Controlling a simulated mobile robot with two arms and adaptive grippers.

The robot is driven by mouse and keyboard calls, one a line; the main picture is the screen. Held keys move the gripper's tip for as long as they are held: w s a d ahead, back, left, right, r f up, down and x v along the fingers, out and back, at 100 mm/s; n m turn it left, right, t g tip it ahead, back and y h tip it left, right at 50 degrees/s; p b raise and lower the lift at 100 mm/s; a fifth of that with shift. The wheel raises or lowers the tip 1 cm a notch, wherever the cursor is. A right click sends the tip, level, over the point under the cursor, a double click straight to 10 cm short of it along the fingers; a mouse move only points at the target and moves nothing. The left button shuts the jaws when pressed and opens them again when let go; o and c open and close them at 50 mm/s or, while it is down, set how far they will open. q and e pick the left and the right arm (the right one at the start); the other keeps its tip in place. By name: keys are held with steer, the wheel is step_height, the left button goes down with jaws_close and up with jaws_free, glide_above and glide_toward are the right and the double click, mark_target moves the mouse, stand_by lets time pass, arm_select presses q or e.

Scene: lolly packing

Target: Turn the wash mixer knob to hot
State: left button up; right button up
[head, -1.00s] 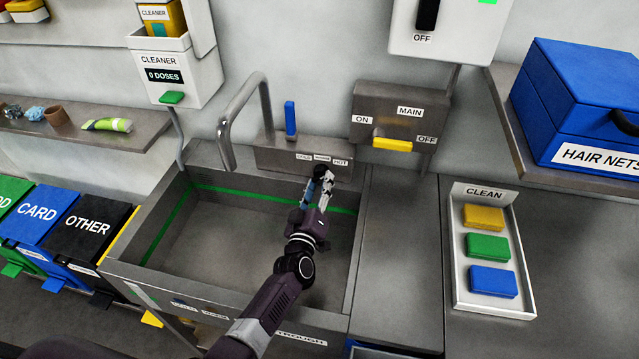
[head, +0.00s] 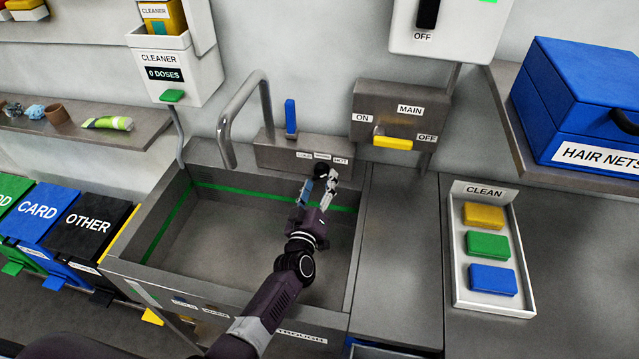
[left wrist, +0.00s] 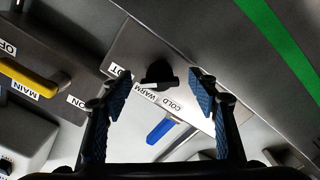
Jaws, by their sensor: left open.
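The wash mixer knob (head: 321,171) is a small black knob on the grey mixer box (head: 275,155) behind the trough. Labels for cold, warm and hot sit above it, with hot at the right in the head view. My left gripper (head: 320,182) is open just in front of the knob. In the left wrist view the knob (left wrist: 160,73) shows beyond and between the open blue-padded fingers (left wrist: 160,88), apart from them. I cannot tell for sure which label it points to. My right gripper is not in view.
The trough (head: 225,245) lies below my left arm. A curved tap (head: 228,115) and a blue lever (head: 290,117) stand left of the knob. The main switch's yellow handle (head: 393,143) is to the right. A clean tray (head: 463,290) holds sponges.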

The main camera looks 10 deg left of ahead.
arm_select(q)
steer(key=s, duration=1.2)
stand_by(0.3)
